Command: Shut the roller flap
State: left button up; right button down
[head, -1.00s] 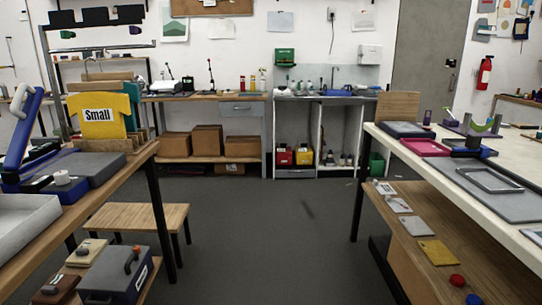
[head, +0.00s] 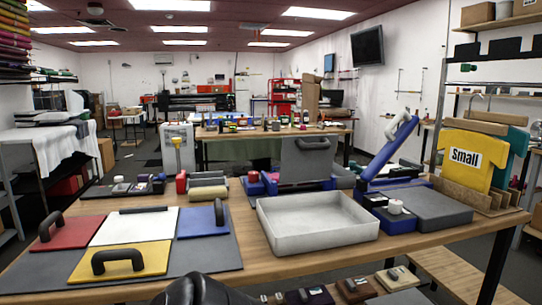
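A grey upright panel with a dark handle along its top (head: 306,158) stands open at the back of the wooden table (head: 240,220), on a blue base (head: 262,184). It looks like the roller flap, but I cannot be sure. A blue lever arm (head: 391,146) slants up to its right, over a blue and grey press (head: 430,208). Neither of my grippers can be made out. A black rounded shape (head: 195,290) at the bottom edge may be part of my own body.
A white shallow tray (head: 318,242) sits in front of the panel. A grey board with red (head: 70,232), white, blue and yellow (head: 118,262) plates lies to the left. A yellow "Small" shirt (head: 468,160) stands at right. Bare wood shows between board and tray.

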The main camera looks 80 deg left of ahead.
aim_at(304, 158)
jog(key=u, duration=2.6)
